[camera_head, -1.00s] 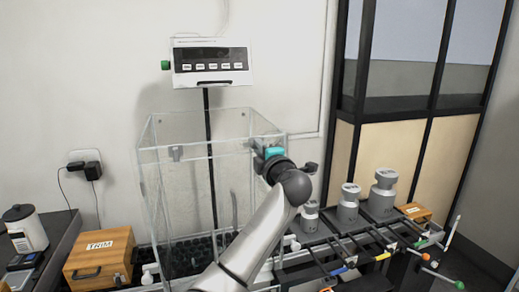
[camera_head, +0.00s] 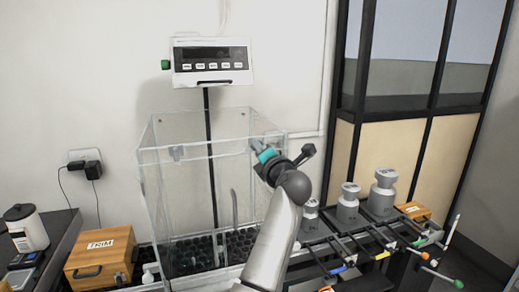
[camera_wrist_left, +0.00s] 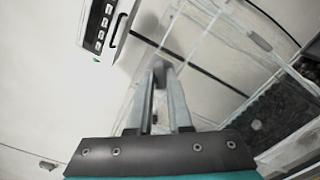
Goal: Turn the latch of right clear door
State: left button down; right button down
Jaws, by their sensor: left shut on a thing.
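The clear glass box (camera_head: 160,195) stands below the display unit, with its doors facing me. The latch of the right clear door (camera_head: 254,144) is at the box's upper right edge and is mostly hidden by my gripper. My left gripper (camera_head: 258,148) is shut on this latch, its teal part and dark wrist just to the right of it. In the left wrist view, the two grey fingers (camera_wrist_left: 163,75) come together at the blurred glass edge; the latch between them is hard to make out. A similar latch (camera_head: 176,153) sits on the left door. My right gripper is not in view.
A display unit (camera_head: 212,62) hangs on a black pole behind the box. A wooden TRIM box (camera_head: 100,262) stands at left. Metal weights (camera_head: 348,206) and a rack of dark rods (camera_head: 375,245) with coloured ends stand at right, near my forearm.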

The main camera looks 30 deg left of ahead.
pick_arm(q)
jog(key=shift+f+n+b, duration=0.1)
jog(key=shift+n+b, duration=2.25)
jog(key=shift+n, duration=3.25)
jog(key=c, duration=0.8)
grip_release()
jog(key=shift+c, duration=0.2)
